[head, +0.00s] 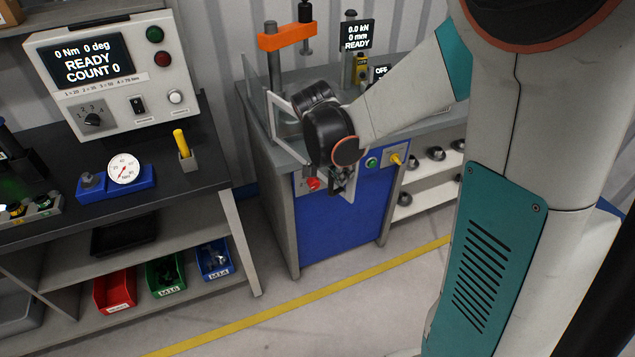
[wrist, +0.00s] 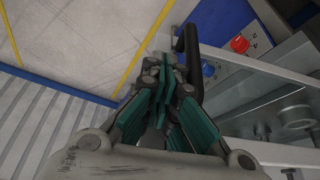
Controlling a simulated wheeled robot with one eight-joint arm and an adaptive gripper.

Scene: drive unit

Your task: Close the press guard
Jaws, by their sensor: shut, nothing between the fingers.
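The press has an orange crossbar (head: 287,36) above a blue-fronted cabinet (head: 340,215). Its guard, a pale frame (head: 282,120), stands at the left of the press front in the head view, partly hidden behind my wrist. In the wrist view a see-through framed panel (wrist: 262,88) is on the right, with a black bar handle (wrist: 187,50) at its near edge. My gripper (wrist: 165,72) is shut and empty, close beside the handle; I cannot tell whether they touch. In the head view my gripper (head: 346,190) is low, in front of the cabinet top.
A red button (head: 313,184) and a green button (head: 371,162) are on the press front; the red one also shows in the wrist view (wrist: 239,44). A bench with a control box (head: 110,75) stands at the left. A shelf with round parts (head: 436,153) is at the right.

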